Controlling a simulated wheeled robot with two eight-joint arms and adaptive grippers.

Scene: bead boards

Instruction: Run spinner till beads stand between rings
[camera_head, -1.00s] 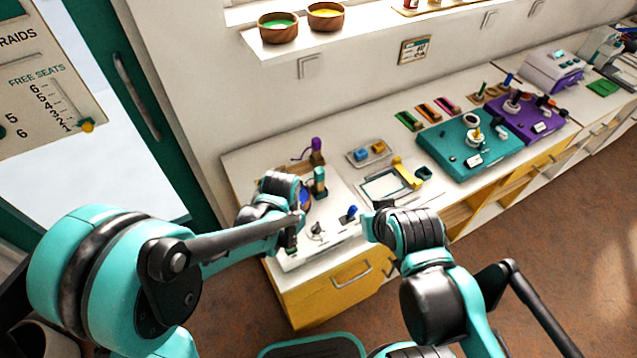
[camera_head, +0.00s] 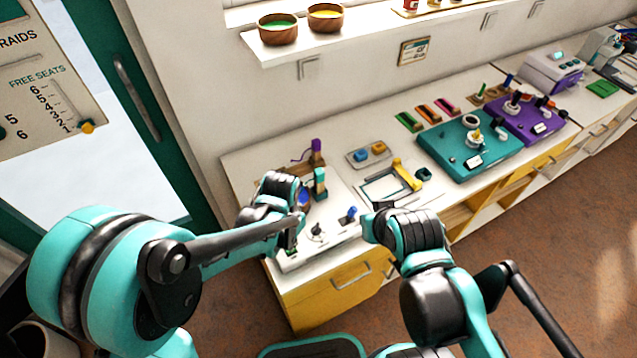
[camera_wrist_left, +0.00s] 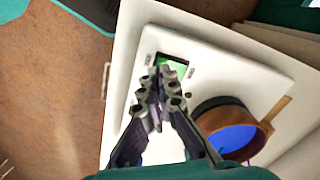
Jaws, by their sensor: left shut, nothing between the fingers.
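The spinner's white base (camera_wrist_left: 215,70) lies under my left gripper (camera_wrist_left: 160,84) in the left wrist view. A switch with a green face (camera_wrist_left: 173,66) in a dark frame sits in the base, just past my fingertips. The fingers are shut and empty; I cannot tell whether they touch the switch. The spinner's brown bowl (camera_wrist_left: 265,128), blue inside, is right of the fingers and partly hidden by one. In the head view the bowl (camera_head: 305,197) shows partly behind my left gripper (camera_head: 287,245). My right gripper (camera_head: 371,222) is right of the base, its jaws unclear. Bead rings cannot be made out.
A blue-topped knob (camera_head: 351,213) stands on the base's right side. A tray with blue and yellow pieces (camera_head: 352,160), a yellow-handled frame (camera_head: 405,172) and a teal board (camera_head: 446,144) share the counter. A shelf with two bowls (camera_head: 278,28) hangs above.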

